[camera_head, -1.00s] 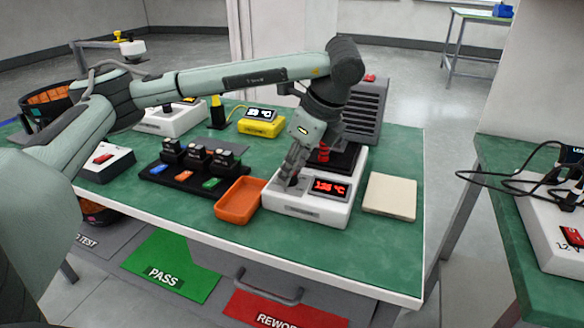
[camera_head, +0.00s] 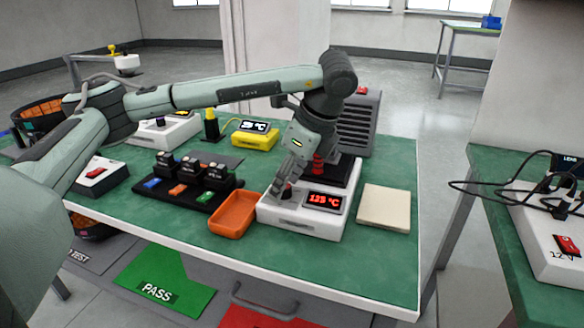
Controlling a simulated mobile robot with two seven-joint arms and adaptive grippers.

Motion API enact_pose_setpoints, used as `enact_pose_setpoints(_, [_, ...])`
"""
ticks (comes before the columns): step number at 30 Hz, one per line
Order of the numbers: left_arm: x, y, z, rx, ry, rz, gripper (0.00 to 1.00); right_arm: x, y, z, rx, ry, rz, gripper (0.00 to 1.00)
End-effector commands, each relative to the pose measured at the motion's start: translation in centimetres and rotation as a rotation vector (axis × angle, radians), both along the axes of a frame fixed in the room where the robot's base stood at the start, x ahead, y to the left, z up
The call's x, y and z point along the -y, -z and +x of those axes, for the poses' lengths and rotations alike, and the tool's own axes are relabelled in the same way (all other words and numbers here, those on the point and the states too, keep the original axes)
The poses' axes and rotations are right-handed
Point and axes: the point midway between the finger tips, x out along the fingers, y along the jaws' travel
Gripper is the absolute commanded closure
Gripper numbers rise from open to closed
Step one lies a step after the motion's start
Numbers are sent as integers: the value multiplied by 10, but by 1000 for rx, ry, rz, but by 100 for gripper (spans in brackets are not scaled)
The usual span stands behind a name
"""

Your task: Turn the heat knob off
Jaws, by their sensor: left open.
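The white heater unit (camera_head: 320,222) stands on the green bench. Its display (camera_head: 323,201) glows with red digits that look like a little over 120 °C. A black plate with a red stacked part (camera_head: 318,164) is at its back. My left gripper (camera_head: 285,183) points down over the left part of the unit's front panel, at the heat knob. It is open, with its fingertips close around or beside the knob; the fingers mostly hide the knob, so I cannot tell whether they touch it. My right gripper is out of view.
An orange tray (camera_head: 233,214) is just left of the unit, and a beige pad (camera_head: 384,208) just right. A black rack (camera_head: 190,188) with several modules and a yellow thermometer (camera_head: 255,134) stand further left. A grey finned block (camera_head: 358,125) is behind.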

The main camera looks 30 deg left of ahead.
Motion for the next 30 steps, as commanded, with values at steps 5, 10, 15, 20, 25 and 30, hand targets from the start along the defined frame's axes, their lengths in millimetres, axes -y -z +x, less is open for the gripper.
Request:
enact_pose_setpoints(5, [8,-22,1,7,2,0,53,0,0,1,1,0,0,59])
enact_pose_setpoints(10, [21,-53,0,8,2,2,53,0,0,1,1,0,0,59])
enact_pose_setpoints(15, [34,-83,-1,6,0,1,53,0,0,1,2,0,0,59])
enact_pose_setpoints(20, [42,-101,-2,4,-1,0,53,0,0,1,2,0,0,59])
enact_pose_setpoints(25, [45,-108,-3,0,0,0,53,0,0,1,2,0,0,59])
enact_pose_setpoints(30, [45,-109,-3,0,0,0,53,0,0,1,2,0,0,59])
